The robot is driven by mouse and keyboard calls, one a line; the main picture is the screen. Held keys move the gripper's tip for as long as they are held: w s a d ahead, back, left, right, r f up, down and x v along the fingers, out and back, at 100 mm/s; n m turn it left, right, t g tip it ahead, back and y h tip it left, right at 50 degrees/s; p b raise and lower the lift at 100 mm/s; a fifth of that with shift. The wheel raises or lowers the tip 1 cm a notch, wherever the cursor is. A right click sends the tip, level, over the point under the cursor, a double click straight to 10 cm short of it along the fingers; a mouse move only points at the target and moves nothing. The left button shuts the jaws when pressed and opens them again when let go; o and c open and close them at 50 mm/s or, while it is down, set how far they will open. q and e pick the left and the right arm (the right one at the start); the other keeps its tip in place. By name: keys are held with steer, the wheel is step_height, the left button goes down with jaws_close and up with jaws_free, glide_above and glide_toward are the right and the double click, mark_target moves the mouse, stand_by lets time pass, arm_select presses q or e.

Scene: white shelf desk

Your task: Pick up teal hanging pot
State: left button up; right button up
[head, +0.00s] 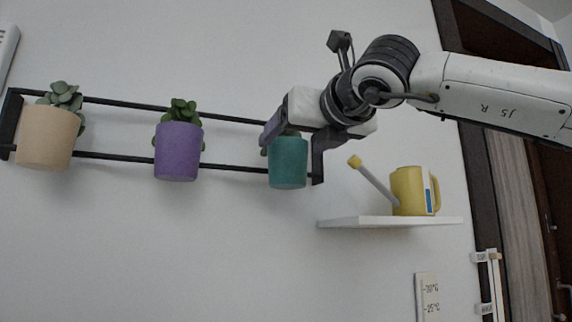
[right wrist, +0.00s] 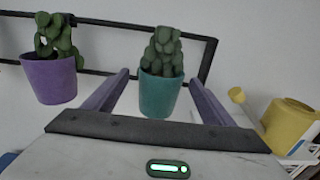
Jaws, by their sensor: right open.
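The teal hanging pot (head: 288,163) hangs at the right end of a black wall rail, with a green plant in it. In the right wrist view the teal pot (right wrist: 160,95) shows ahead, between the two finger lines. My right gripper (head: 292,138) is open in front of the pot's upper part and hides most of its plant in the head view. In the right wrist view the fingers of the gripper (right wrist: 160,95) stand on either side of the pot with gaps; contact is not visible. My left gripper is not in view.
A purple pot (head: 178,152) and a peach pot (head: 46,137) hang further left on the black rail (head: 235,167). A yellow watering can (head: 410,190) stands on a white shelf (head: 390,222) to the lower right. The wall below the pots is clear.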

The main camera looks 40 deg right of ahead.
steer(key=p+x, duration=0.1)
steer(key=x, duration=0.1)
steer(key=r+p+x, duration=0.1)
steer(key=x, duration=0.1)
steer(key=shift+w+d, duration=0.2)
steer(key=shift+w, duration=0.05)
steer(key=shift+w+f, duration=0.1)
steer(key=shift+w, duration=0.2)
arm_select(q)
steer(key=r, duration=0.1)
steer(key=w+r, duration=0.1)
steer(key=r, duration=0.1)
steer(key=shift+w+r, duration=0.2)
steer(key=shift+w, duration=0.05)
arm_select(e)
steer(key=shift+c, duration=0.4)
steer(key=c, duration=1.1)
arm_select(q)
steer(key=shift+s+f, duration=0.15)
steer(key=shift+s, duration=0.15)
arm_select(e)
steer(key=shift+c, duration=1.4)
